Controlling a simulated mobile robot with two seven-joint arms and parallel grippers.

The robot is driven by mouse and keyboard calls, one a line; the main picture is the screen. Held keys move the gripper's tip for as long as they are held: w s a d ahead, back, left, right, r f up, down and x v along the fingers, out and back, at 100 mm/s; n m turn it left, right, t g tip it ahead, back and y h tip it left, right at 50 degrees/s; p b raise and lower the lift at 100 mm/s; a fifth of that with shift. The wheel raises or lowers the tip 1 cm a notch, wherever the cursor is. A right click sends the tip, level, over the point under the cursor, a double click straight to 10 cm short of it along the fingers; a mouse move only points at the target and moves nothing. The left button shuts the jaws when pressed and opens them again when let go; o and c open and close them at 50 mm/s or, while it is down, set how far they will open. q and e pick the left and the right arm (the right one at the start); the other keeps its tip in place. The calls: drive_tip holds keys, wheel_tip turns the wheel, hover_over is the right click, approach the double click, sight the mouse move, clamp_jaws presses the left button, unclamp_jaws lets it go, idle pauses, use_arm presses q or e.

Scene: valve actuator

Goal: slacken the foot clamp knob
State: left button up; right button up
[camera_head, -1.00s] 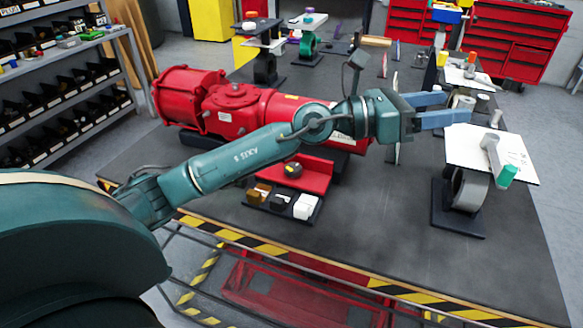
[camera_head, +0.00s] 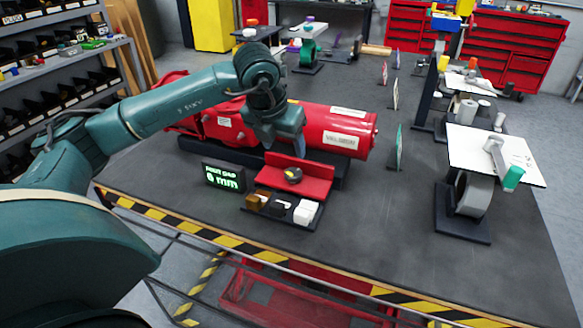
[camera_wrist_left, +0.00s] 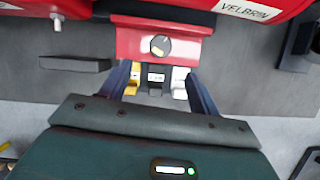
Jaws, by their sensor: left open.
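The foot clamp knob (camera_head: 292,174) is a small round dark knob with a yellow mark, on a red bracket (camera_head: 310,182) in front of the red actuator (camera_head: 325,125). In the left wrist view the knob (camera_wrist_left: 160,45) sits near the top, beyond the fingertips and centred between them. My left gripper (camera_head: 287,148) points down above and behind the knob in the head view, not touching it. Its two blue-grey fingers show apart and empty in the left wrist view (camera_wrist_left: 160,80). My right gripper is not in view.
A black display (camera_head: 223,177) reads "0 mm" left of the bracket. A black tray (camera_head: 283,217) with brown, black and white blocks lies in front. A stand with a white plate (camera_head: 475,145) and green-ended tool is at right. The table between is clear.

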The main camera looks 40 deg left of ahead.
sight(293, 172)
use_arm(q)
drive_tip(key=p+x, duration=0.1)
drive_tip(key=x, duration=0.9)
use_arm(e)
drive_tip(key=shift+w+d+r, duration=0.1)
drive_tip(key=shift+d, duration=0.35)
use_arm(q)
drive_tip(key=c, duration=1)
drive_tip(key=shift+w+d+f+n+b, duration=0.1)
drive_tip(key=shift+d+f+n+b, duration=0.1)
drive_tip(key=shift+n+b, duration=0.25)
drive_tip(key=shift+n+y+b, duration=0.3)
drive_tip(key=shift+n+b, duration=0.15)
drive_tip(key=shift+b, duration=0.15)
drive_tip(key=shift+n+b, duration=0.35)
drive_tip(key=shift+n, duration=0.15)
drive_tip(key=shift+r+n+y, duration=0.25)
drive_tip(key=shift+n+y, duration=0.25)
drive_tip(key=shift+n, duration=0.4)
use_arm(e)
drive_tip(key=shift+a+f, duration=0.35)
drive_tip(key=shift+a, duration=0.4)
